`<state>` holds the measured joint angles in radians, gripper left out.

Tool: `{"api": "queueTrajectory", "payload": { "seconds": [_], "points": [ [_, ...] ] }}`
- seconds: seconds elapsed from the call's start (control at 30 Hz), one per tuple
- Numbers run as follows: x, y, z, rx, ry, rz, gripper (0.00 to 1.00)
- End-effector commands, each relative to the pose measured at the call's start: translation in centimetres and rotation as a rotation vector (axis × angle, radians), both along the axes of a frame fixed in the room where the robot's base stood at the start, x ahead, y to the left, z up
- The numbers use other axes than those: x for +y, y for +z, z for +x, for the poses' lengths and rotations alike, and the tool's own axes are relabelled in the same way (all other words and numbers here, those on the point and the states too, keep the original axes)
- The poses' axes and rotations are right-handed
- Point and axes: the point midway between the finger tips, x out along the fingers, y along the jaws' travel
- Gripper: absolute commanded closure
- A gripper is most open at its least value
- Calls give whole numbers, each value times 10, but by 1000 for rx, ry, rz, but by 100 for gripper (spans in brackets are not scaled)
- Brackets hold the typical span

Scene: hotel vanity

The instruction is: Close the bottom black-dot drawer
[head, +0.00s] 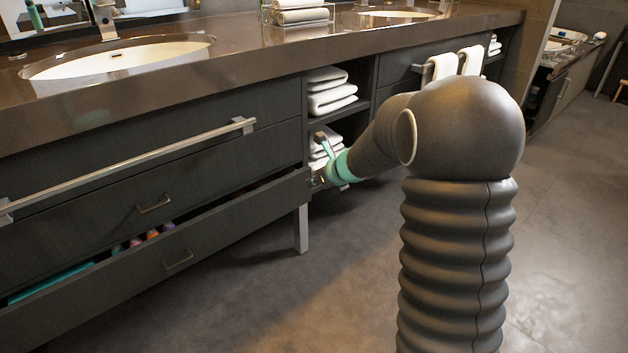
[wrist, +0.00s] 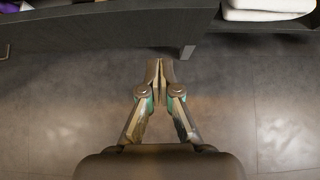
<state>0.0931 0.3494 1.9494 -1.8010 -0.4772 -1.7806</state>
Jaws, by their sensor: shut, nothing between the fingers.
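The bottom drawer (head: 215,240) is dark grey with a small metal handle (head: 178,262). It stands open, pulled out from the vanity, with its inside showing above its front panel. No black dot can be made out on it. My gripper (head: 314,181) is at the drawer's right end, partly hidden by my arm. In the wrist view my gripper (wrist: 160,72) has its fingers together and holds nothing. The drawer front (wrist: 110,28) lies just beyond the fingertips there. I cannot tell whether they touch.
Colourful items (head: 150,236) and a teal item (head: 50,283) lie in the open drawer. The drawer above (head: 110,210) looks shut. A long metal rail (head: 130,165) crosses the vanity front. Folded towels (head: 330,92) fill shelves beside the drawers. A vanity leg (head: 301,228) stands near my gripper. Floor ahead is clear.

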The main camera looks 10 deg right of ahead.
Motion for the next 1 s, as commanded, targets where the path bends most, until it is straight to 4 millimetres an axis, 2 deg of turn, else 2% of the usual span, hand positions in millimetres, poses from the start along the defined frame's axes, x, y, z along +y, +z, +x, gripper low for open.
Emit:
{"api": "queueTrajectory", "payload": {
  "seconds": [0.03, 0.33, 0.5, 0.63, 1.0],
  "points": [
    [5, -10, 6, 3, 2, 1, 100],
    [26, -46, 42, 2, -1, 0, 100],
    [39, -42, 62, -1, -1, 1, 100],
    [43, -42, 71, 0, -2, 1, 100],
    [46, -43, 75, 0, -3, 1, 100]
  ]
}}
